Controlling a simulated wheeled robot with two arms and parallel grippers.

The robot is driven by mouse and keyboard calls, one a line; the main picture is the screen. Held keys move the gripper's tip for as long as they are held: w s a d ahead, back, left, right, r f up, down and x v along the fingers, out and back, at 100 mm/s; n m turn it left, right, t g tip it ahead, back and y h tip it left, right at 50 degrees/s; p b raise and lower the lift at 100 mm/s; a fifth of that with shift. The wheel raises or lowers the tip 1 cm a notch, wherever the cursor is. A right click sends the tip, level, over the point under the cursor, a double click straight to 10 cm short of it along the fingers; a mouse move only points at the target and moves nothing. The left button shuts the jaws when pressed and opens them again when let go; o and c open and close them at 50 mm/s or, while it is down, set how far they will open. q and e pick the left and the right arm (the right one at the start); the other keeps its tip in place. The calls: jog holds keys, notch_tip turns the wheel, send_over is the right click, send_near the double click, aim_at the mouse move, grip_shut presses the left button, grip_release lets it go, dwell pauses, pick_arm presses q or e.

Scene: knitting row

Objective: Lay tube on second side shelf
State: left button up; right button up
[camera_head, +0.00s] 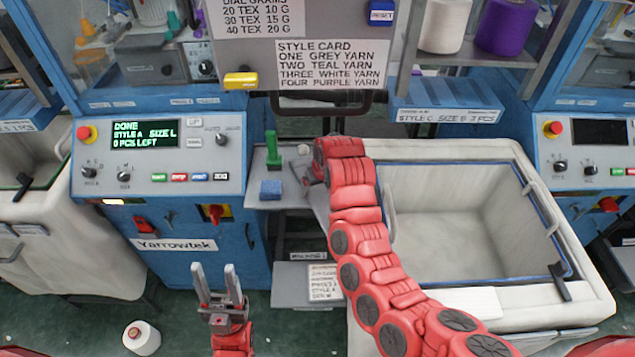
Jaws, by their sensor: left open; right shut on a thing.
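My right arm comes in from the lower right and reaches across the left edge of the big white bin to the narrow grey side shelf (300,205). My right gripper (308,172) is mostly hidden by its own wrist at that shelf. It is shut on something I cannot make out. No tube can be clearly told in view. A lower grey shelf (290,290) with a printed card on it sits below, partly behind my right arm. My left gripper (218,285) is open and empty, fingers pointing up, in front of the left blue machine.
On the upper shelf stand a green upright piece (272,150) and a blue block (271,189). The white bin (520,160) looks empty. The left machine's screen (145,133) reads "DONE", "0 PCS LEFT".

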aim_at(321, 195)
jog(key=shift+f, duration=0.1)
jog(key=o, duration=1.2)
jog(key=shift+w, duration=0.1)
jog(key=shift+r, duration=0.2)
jog(key=v, duration=0.1)
jog(key=b+v, duration=0.1)
jog(key=v, duration=0.1)
jog(key=b+v, duration=0.1)
jog(key=v, duration=0.1)
jog(key=shift+s, duration=0.3)
jog(key=s+d+p, duration=0.1)
jog(key=s, duration=0.2)
jog(key=s+d+p, duration=0.1)
jog(key=s, duration=0.2)
jog(key=s+d, duration=0.2)
jog(key=s, duration=0.1)
jog(key=shift+s+p, duration=0.15)
jog(key=shift+p, duration=0.25)
jog(key=shift+s+d+f, duration=0.1)
jog(key=shift+s+d, duration=0.2)
jog(key=shift+s, duration=0.4)
